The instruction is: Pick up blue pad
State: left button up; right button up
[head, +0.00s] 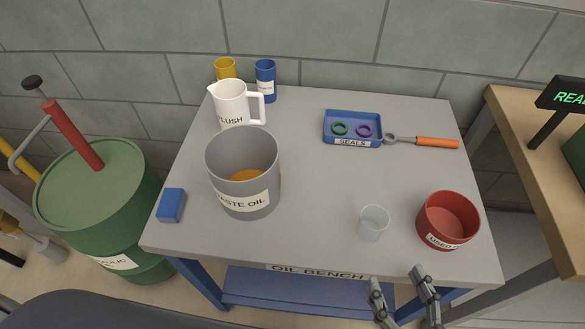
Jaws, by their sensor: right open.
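The blue pad (171,205) is a small blue block lying flat at the left edge of the grey bench, left of the grey waste oil bucket. My right gripper (396,275) is at the bottom right, by the front edge of the bench. Its two fingers are apart with nothing between them. It is far to the right of the pad. My left gripper does not show.
The bench (310,200) also holds a waste oil bucket (247,208), a white jug (231,100), a seals tray (352,142), an orange-handled tool (437,143), a clear cup (373,222) and a red bowl (447,220). A green drum (90,200) stands left. The bench middle is clear.

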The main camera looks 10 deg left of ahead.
aim_at(169, 210)
jog(key=u, duration=1.35)
jog(key=k, duration=0.5)
